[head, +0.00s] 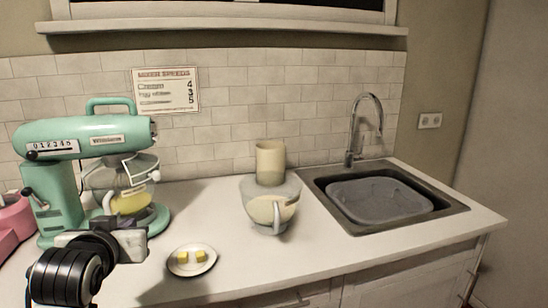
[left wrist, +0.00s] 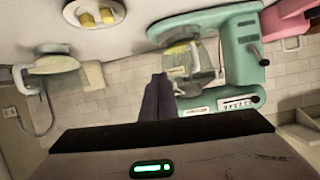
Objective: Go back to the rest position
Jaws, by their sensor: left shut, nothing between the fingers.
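My left gripper (head: 132,243) is at the lower left of the head view, in front of the mint-green stand mixer (head: 65,195). It is shut and empty. In the left wrist view, which is upside down, its dark fingers (left wrist: 157,98) are together and point toward the mixer (left wrist: 240,55). The mixer's bowl (head: 130,203) holds something yellow. I cannot tell whether the gripper touches the mixer's base. My right gripper is in neither view.
A small plate (head: 192,271) with two yellow pieces lies right of the gripper. A jug-like bowl (head: 260,208) and a beige cylinder (head: 270,160) stand mid-counter. A sink (head: 375,227) with a tall faucet (head: 368,122) is at right. The front-middle counter (head: 240,275) is clear.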

